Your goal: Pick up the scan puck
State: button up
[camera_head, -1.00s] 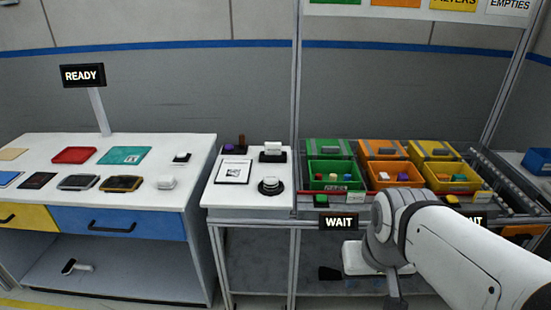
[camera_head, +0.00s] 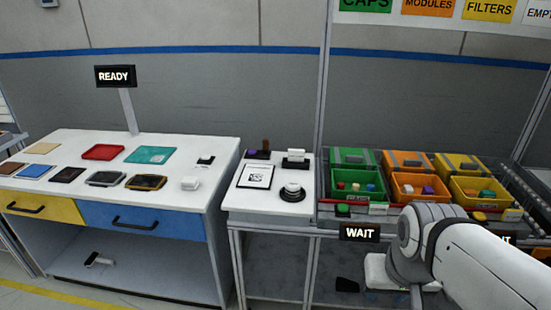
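The task's scan puck is most likely the round, white-topped piece on a black disc-shaped base (camera_head: 292,192), but no label confirms it. It sits upright near the front right of the small white side table (camera_head: 240,203), clear of anything gripping it. My white arm shows at the lower right, to the right of this table and well apart from the round piece. The arm's lower end runs out at the bottom of the picture. My gripper cannot be made out, so its fingers are hidden or out of frame.
A frame post (camera_head: 323,120) rises at the table's right. Green bin (camera_head: 356,199) and orange bin (camera_head: 420,198) stand beyond.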

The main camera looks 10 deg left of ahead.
aim_at(293, 187)
jog(key=u, duration=0.2)
jog(key=i, duration=1.35)
jog(key=u, duration=0.4)
